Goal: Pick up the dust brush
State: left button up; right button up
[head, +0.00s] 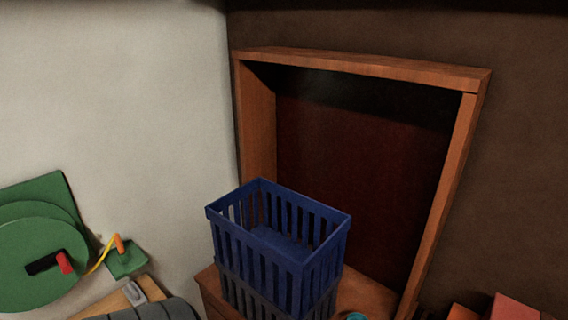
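I cannot make out a dust brush for certain in the head view. At the lower left, a black and red piece (50,263) lies against a round green object (35,240); I cannot tell what it is. A small grey piece (135,293) sits on a light wooden surface at the bottom left, also unclear.
A blue slatted basket (281,256), empty as far as I see, stands over a darker grey one on a wooden surface, before an open-fronted wooden frame (362,64). A green block (126,259) with an orange-yellow piece is at left. Reddish boxes (514,307) are at lower right.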

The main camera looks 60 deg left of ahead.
aim_at(133, 291)
jog(key=u, duration=2.95)
